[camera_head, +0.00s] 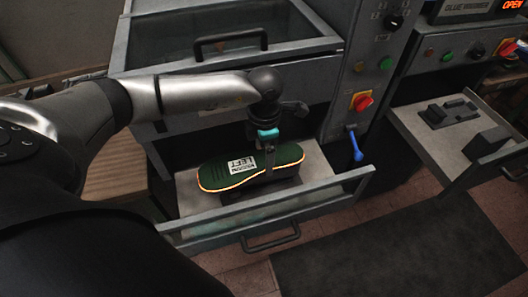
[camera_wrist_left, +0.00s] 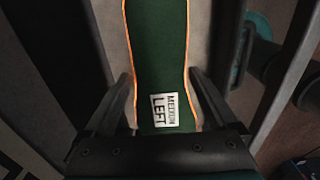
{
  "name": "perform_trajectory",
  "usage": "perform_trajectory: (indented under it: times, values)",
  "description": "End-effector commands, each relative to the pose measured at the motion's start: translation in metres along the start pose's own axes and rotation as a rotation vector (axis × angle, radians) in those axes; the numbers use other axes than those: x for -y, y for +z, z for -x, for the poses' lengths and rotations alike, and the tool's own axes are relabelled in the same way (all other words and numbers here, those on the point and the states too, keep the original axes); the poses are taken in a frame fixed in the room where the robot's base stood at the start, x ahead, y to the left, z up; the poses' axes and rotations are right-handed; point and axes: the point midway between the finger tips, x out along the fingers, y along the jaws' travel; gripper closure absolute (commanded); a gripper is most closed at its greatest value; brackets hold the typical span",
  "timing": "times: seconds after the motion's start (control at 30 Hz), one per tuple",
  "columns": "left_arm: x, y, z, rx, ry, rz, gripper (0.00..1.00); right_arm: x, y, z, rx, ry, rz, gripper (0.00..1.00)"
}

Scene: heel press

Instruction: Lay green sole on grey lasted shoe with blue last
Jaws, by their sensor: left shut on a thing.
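The green sole (camera_head: 222,175) has an orange edge and a white label reading "MEDIUM LEFT". It is over the pulled-out press tray (camera_head: 186,200), above a dark block (camera_head: 270,187); I cannot tell whether they touch. My left gripper (camera_head: 268,158) reaches down from above and is shut on the sole near its right end. In the left wrist view the fingers (camera_wrist_left: 160,85) lie along both edges of the sole (camera_wrist_left: 158,45), near the label. I cannot make out a grey lasted shoe or a blue last in either view. My right gripper is not in view.
The tray's raised front rail (camera_head: 275,213) has a dark handle. A blue-handled lever (camera_head: 356,146) stands at its right, below a red and yellow switch (camera_head: 361,101). Another pulled-out tray (camera_head: 425,140) with dark blocks is at the right. A dark mat (camera_head: 400,250) covers the floor.

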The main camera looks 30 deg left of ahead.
Motion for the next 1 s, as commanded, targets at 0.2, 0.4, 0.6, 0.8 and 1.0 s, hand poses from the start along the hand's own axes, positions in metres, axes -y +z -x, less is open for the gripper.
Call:
perform_trajectory:
  times: [0.2, 0.4, 0.6, 0.8, 1.0]
  values:
    - [0.0, 0.0, -0.004, 0.0, 0.0, 0.0, 0.7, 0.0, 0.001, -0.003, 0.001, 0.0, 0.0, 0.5]
    - [0.0, 0.0, -0.004, 0.0, 0.0, 0.0, 0.0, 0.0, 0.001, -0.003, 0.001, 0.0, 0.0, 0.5]
    - [0.0, 0.0, -0.002, 0.0, 0.0, 0.0, 0.0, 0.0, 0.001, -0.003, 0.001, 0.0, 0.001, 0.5]
    - [-0.001, 0.001, 0.025, 0.003, 0.002, -0.001, 0.0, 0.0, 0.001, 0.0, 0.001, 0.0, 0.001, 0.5]
    - [-0.001, 0.001, 0.074, 0.004, 0.003, -0.001, 0.0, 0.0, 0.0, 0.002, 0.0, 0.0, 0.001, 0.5]
